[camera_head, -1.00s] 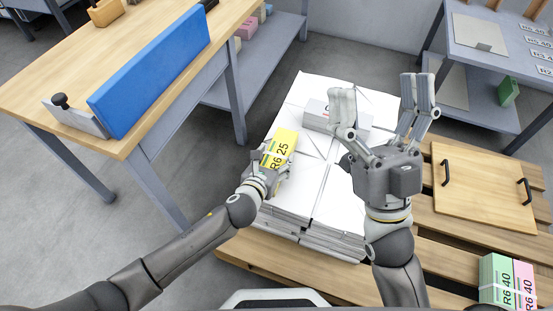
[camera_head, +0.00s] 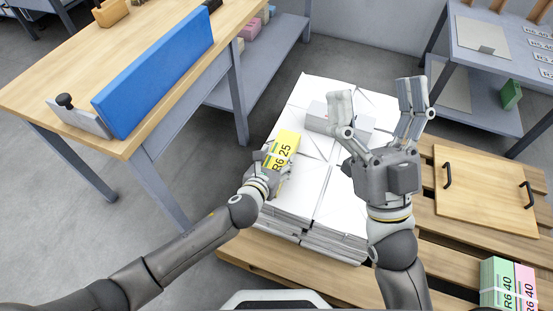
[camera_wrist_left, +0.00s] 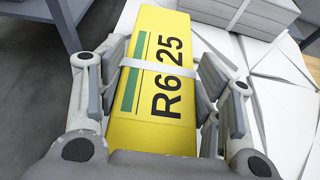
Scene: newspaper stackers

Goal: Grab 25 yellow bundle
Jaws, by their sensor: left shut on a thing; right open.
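The yellow bundle (camera_head: 283,147), marked R6 25, is at the left side of the white paper stacks (camera_head: 310,185). In the left wrist view the yellow bundle (camera_wrist_left: 160,85) has a pale strap across it and lies between the fingers. My left gripper (camera_head: 277,165) is shut on it, with fingers on both sides; it also shows in the left wrist view (camera_wrist_left: 158,100). Whether the bundle touches the paper below cannot be told. My right gripper (camera_head: 380,110) is open and empty above the right part of the stacks, fingers pointing away from me.
A grey-white bundle (camera_head: 318,117) lies further back on the stacks, partly hidden by my right gripper. A wooden table with a blue panel (camera_head: 155,70) stands at left. A wooden board with black handles (camera_head: 485,190) and green and pink bundles (camera_head: 497,280) are on the pallet at right.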

